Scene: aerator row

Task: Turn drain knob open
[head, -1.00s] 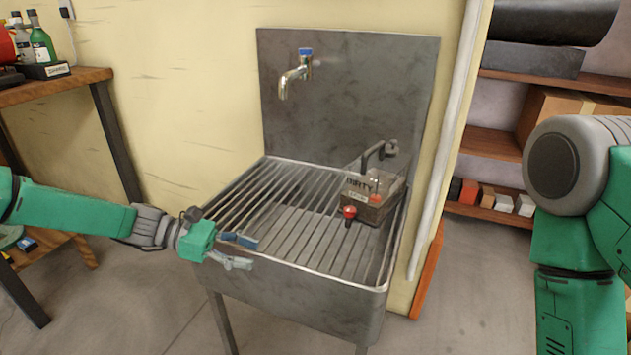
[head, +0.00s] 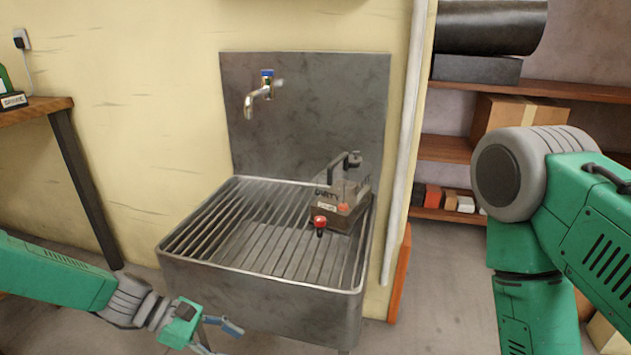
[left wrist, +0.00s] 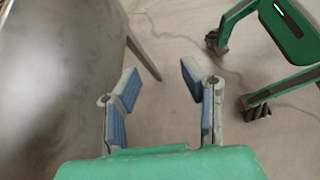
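The red drain knob (head: 320,222) sits on a short dark stem at the front of a brown box labelled "DIRTY" (head: 343,205), which stands at the right side of the metal sink (head: 262,285). My left gripper (head: 218,335) is low in front of the sink's front left corner, apart from the knob. In the left wrist view it (left wrist: 157,85) is open, with blue-padded fingers spread and nothing between them. My right arm shows at the right of the head view, but its gripper is out of view.
A tap (head: 258,95) with a blue top is on the metal backsplash (head: 310,120). A wooden table (head: 40,108) is at left. Shelves (head: 450,148) with boxes are at right. An orange board (head: 400,272) leans beside the sink.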

